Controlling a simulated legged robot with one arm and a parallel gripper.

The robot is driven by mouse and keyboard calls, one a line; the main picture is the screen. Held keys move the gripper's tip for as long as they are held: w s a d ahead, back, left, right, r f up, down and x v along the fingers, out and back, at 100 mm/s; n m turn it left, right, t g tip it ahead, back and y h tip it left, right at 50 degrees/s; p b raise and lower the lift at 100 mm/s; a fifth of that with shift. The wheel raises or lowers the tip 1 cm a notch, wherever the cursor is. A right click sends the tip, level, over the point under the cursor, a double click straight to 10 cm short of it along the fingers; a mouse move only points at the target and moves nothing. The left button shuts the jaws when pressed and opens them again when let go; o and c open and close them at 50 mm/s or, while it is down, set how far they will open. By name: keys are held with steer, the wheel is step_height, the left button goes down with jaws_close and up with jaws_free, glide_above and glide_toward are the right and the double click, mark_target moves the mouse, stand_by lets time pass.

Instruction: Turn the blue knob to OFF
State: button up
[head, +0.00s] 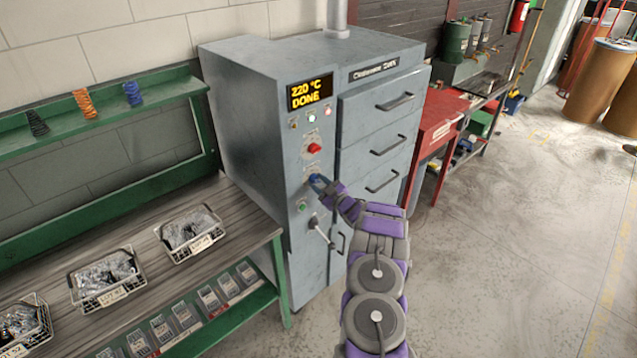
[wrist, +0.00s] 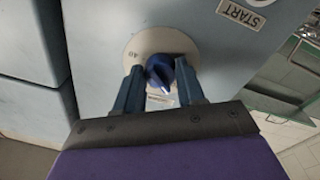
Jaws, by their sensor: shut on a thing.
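The blue knob (wrist: 160,72) sits on a round pale dial plate (wrist: 140,45) on the grey oven front. My gripper (wrist: 160,90) is at the knob, with one finger on each side of it, shut on it. A white pointer mark shows on the knob's face. Part of the dial lettering is hidden by the fingers and cannot be read clearly. In the head view my gripper (head: 318,183) reaches the panel below the red knob (head: 315,148), and it mostly covers the blue knob. The oven display (head: 309,93) reads "220 °C DONE".
The oven (head: 255,130) has drawers with handles on the right. A green button (head: 302,207) and a dark lever (head: 318,226) are below the blue knob. A workbench (head: 150,255) with wire baskets stands at left. Open floor (head: 500,230) lies to the right.

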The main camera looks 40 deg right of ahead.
steer(key=n+p, duration=0.3)
steer(key=n, duration=0.2)
steer(key=n+y+p, duration=0.1)
steer(key=n+p, duration=0.3)
steer(key=n, duration=0.1)
steer(key=shift+s+d+f+n, duration=0.1)
steer(key=shift+d+f+n, duration=0.1)
steer(key=shift+n, duration=0.1)
steer(key=shift+p, duration=0.3)
steer(key=o, duration=0.8)
steer(key=shift+c, duration=0.2)
steer(key=shift+o, duration=1.4)
steer(key=shift+r, duration=0.1)
steer(key=s+d+f+p, duration=0.1)
steer(key=s+p, duration=0.1)
steer(key=s, duration=1.5)
steer(key=shift+d+f, duration=0.2)
steer(key=shift+d, duration=0.1)
